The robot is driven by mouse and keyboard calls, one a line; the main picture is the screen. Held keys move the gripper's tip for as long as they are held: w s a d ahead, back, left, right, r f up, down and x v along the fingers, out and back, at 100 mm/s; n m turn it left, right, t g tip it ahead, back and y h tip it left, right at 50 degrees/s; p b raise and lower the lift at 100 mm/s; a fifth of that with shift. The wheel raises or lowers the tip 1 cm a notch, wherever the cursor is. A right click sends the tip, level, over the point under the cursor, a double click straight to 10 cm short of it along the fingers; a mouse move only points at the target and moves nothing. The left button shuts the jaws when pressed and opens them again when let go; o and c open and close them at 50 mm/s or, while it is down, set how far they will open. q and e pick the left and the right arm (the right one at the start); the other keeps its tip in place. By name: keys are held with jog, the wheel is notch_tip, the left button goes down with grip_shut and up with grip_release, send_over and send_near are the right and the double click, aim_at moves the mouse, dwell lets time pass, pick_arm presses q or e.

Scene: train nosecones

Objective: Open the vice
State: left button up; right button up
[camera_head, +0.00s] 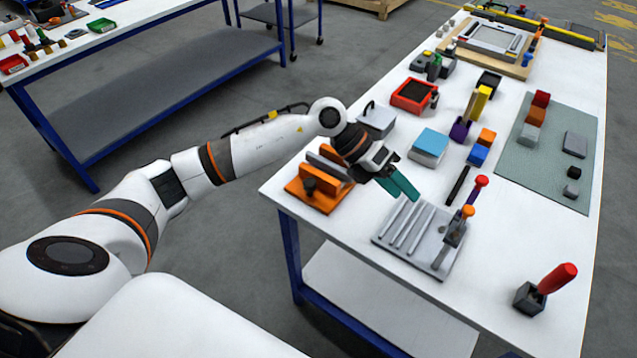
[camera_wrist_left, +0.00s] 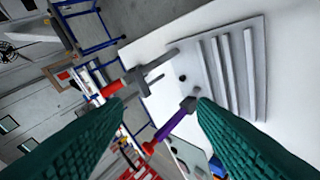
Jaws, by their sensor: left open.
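In the left wrist view the two fingers stand wide apart, and the vice does not show. My right gripper is in neither view.
The grooved grey rack (camera_head: 402,226) holds upright tools with red and orange handles; it also shows in the left wrist view (camera_wrist_left: 258,75). A red-handled tool (camera_head: 557,278) stands in a dark block. A blue box (camera_head: 428,146) and a red bin (camera_head: 412,96) lie farther back.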

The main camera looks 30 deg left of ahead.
pick_arm(q)
jog(key=w+a+f+y+b, duration=0.2)
jog(key=a+y, duration=0.3)
jog(key=a, duration=0.5)
jog(key=n+g+y+b, duration=0.1)
jog(key=y, duration=0.4)
send_near(310, 182)
notch_tip(310, 182, down, 9)
jog(key=p, duration=0.2)
jog(key=shift+w+d+r+p, duration=0.1)
jog(key=shift+p, duration=0.2)
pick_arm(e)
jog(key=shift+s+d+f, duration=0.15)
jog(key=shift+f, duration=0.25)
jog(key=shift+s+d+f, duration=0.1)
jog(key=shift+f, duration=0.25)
pick_arm(q)
jog(key=shift+c, duration=0.5)
jog(key=c, duration=0.9)
